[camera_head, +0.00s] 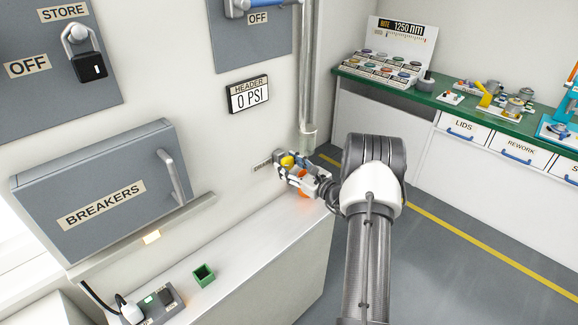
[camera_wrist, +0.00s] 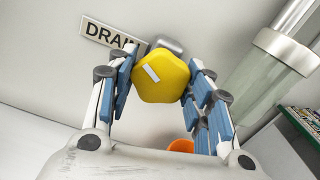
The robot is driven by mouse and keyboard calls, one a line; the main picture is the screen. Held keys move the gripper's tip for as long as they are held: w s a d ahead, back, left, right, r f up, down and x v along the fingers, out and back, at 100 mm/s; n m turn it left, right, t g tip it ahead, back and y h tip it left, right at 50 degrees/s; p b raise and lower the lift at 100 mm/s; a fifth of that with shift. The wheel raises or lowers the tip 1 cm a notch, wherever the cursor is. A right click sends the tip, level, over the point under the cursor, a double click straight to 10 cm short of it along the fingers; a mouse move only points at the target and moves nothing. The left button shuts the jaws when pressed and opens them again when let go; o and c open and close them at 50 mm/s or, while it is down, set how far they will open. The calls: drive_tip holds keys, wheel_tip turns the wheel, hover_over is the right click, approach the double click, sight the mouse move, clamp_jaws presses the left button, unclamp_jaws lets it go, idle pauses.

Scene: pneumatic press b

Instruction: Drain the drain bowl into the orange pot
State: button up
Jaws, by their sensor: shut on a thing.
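My gripper (camera_head: 302,172) is at the wall by the DRAIN label, at the far end of the grey cabinet. In the wrist view a yellow knob (camera_wrist: 162,76) with a white mark sits between its blue-padded fingers, in front of a grey fitting (camera_wrist: 166,45) on the wall. My gripper is shut on the yellow knob. The orange pot (camera_wrist: 181,146) is below the knob, mostly hidden; a bit of it shows in the head view (camera_head: 303,195). The clear drain bowl (camera_wrist: 262,80) hangs under a pipe, right of the knob. I cannot tell whether it holds liquid.
The cabinet top (camera_head: 250,245) is mostly clear, with a small green box (camera_head: 203,275) nearer. A HEADER gauge (camera_head: 249,94) reads 0 PSI. The BREAKERS box (camera_head: 100,190) juts from the wall at left. A green workbench (camera_head: 425,98) stands at back right.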

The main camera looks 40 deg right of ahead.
drive_tip(key=shift+m, duration=0.3)
drive_tip(key=m+p, duration=0.1)
drive_tip(key=m, duration=0.4)
drive_tip(key=shift+r+p, duration=0.1)
drive_tip(key=shift+p, duration=0.3)
drive_tip(key=m+p, duration=0.1)
drive_tip(key=m, duration=0.5)
drive_tip(key=shift+p, duration=0.3)
drive_tip(key=shift+m, duration=0.3)
drive_tip(key=o, duration=1.1)
drive_tip(key=s, duration=1.2)
drive_tip(key=shift+d, duration=0.4)
